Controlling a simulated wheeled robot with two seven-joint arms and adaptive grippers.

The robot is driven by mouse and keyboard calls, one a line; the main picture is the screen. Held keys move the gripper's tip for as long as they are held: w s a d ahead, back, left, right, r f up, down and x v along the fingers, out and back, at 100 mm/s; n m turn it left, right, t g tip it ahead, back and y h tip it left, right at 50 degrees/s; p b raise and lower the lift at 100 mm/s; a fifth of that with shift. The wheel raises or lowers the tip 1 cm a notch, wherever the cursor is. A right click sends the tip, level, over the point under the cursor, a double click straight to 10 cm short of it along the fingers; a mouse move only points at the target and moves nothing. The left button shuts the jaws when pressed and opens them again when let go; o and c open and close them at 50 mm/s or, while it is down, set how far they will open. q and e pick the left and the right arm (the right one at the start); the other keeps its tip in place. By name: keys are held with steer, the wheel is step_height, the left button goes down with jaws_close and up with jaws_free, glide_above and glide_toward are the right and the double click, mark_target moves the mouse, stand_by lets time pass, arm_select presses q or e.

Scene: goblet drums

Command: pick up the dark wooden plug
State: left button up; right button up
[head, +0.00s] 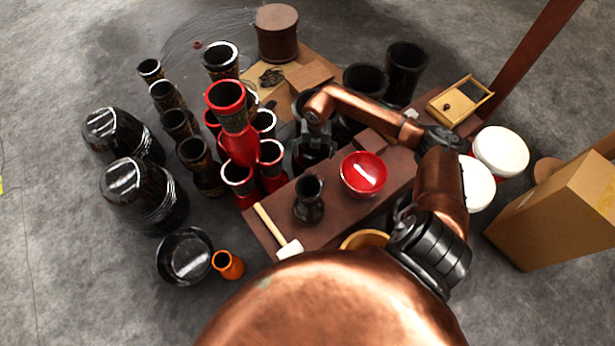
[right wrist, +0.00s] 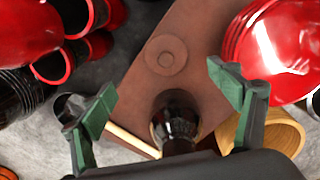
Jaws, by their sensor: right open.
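The dark wooden plug (right wrist: 166,55) is a round brown disc with a raised round centre. It lies flat on the brown bench top (right wrist: 200,35), near the top middle of the right wrist view. I cannot make it out in the head view, where my right gripper seems to cover that spot. My right gripper (right wrist: 162,80) is open and empty above the bench, its green-padded fingers wide apart. The plug shows between and beyond the fingertips, apart from them. In the head view the right gripper (head: 313,158) hangs over the bench. My left gripper is not in view.
A small dark goblet drum (head: 309,203) stands on the bench close to the gripper, with a red bowl (head: 362,174) to the right. A white-headed mallet (head: 289,250) lies at the bench's near end. Red drums (head: 238,147) crowd the left side.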

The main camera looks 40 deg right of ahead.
steer(key=b, duration=0.3)
glide_above(314, 171)
steer(key=shift+g, duration=0.3)
steer(key=f, duration=0.7)
steer(key=shift+w+d+f, duration=0.15)
steer(key=shift+w, duration=0.05)
steer(key=shift+f+b, duration=0.35)
steer(key=shift+s+f+b, duration=0.2)
steer(key=shift+f+b, duration=0.4)
steer(key=shift+f, duration=0.95)
steer(key=f, duration=0.1)
steer(key=f+b, duration=0.1)
steer(key=f, duration=0.1)
steer(key=shift+s+a, duration=0.15)
steer(key=shift+a, duration=0.05)
steer(key=shift+f+b, duration=0.4)
steer(key=shift+f, duration=0.15)
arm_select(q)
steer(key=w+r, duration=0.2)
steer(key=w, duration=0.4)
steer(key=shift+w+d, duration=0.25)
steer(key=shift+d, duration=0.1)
arm_select(e)
steer(key=shift+c, duration=0.6)
steer(key=c, duration=1.1)
